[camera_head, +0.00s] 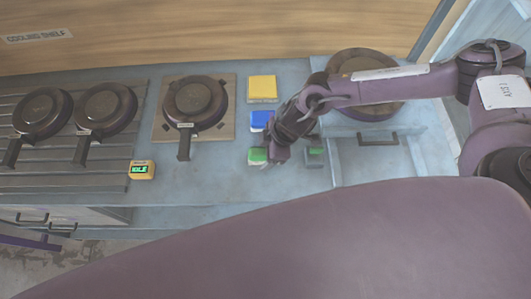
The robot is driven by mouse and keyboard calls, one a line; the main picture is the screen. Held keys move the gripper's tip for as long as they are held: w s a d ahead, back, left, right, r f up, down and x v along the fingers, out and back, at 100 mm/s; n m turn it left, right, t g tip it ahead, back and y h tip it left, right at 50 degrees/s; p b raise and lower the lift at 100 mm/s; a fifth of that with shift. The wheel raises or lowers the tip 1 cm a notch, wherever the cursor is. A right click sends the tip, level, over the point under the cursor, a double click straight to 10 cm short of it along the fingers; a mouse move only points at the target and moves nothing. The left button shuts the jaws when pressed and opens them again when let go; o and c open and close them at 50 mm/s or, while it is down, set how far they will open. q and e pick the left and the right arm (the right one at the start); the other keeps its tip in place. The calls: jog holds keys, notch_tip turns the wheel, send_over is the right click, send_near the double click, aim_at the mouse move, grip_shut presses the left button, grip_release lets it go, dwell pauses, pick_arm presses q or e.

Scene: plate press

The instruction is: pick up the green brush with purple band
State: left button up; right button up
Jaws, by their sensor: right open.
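My right gripper (277,154) is over the counter, its arm reaching in from the right. Its fingers point down and to the left and are open. A small dark green block-like item (315,157) stands on the counter just right of the fingers. It may be the green brush, but it is too small to make out bristles or a purple band. A brighter green square (257,156) is just left of the fingers, partly covered by them. I cannot tell if anything is between the fingers. My left gripper is not in view.
Yellow (262,87) and blue (260,119) squares lie behind the green one. A black pan (195,101) sits on a square board; two more (42,110) (105,108) rest on a slatted rack. A yellow "IDLE" display (141,170) and a round dark plate (362,66) flank the open counter.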

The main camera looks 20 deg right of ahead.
jog(key=shift+f, duration=0.15)
jog(key=c, duration=1.1)
notch_tip(320, 180, up, 21)
jog(key=b, duration=0.2)
jog(key=shift+f+b, duration=0.2)
jog(key=shift+b, duration=0.1)
jog(key=o, duration=0.5)
jog(key=shift+c, duration=0.2)
jog(key=c, duration=0.3)
jog(key=shift+c, duration=0.2)
